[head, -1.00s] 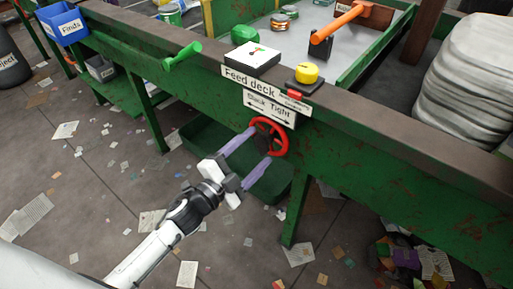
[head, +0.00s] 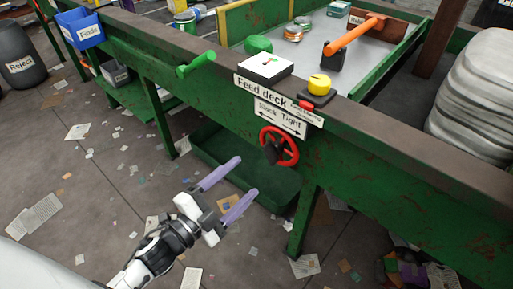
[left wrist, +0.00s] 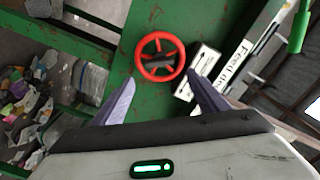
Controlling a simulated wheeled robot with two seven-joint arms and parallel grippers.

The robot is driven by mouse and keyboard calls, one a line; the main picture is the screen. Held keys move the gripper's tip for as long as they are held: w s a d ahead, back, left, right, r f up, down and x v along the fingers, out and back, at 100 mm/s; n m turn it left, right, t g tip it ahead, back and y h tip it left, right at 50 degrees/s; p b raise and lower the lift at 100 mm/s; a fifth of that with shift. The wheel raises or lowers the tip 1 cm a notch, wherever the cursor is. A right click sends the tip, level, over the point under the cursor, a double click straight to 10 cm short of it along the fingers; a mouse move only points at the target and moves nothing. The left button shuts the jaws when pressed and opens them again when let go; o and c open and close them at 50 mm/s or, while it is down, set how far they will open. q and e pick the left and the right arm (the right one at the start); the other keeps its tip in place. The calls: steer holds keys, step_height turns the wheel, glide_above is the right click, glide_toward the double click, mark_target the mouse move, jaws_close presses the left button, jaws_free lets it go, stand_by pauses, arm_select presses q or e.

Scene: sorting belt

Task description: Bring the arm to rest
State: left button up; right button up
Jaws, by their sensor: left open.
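My left gripper (head: 230,191) is open and empty, its two purple fingers spread apart. In the head view it hangs to the lower left of the red handwheel (head: 287,146), clear of it. In the left wrist view the fingers (left wrist: 165,103) frame the handwheel (left wrist: 145,56) from below, with a gap between them and the wheel. The wheel sits on the green side of the feed deck, under the "Slack Tight" label (head: 279,117). My right gripper does not show.
The green feed deck frame (head: 400,185) runs across the view. On its rim are a green lever (head: 196,64), a white gauge box (head: 265,68) and a yellow button (head: 319,84). A green tray (head: 225,160) lies below. A blue Finds bin (head: 80,28) hangs at the left. Floor is littered with paper.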

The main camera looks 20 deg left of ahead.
arm_select(q)
steer(key=s+d+f+n+g+y+p, duration=0.1)
steer(key=s+d+f+n+g, duration=0.1)
steer(key=s+f+n+g, duration=0.2)
steer(key=s+d+f+n+g+y+p, duration=0.1)
steer(key=s+f+n+g, duration=0.3)
steer(key=s+f+n, duration=0.5)
steer(key=s+d+f+y, duration=0.1)
steer(key=s+f, duration=0.1)
steer(key=s, duration=0.1)
steer(key=shift+f+y, duration=0.3)
steer(key=shift+f, duration=0.1)
stand_by(0.4)
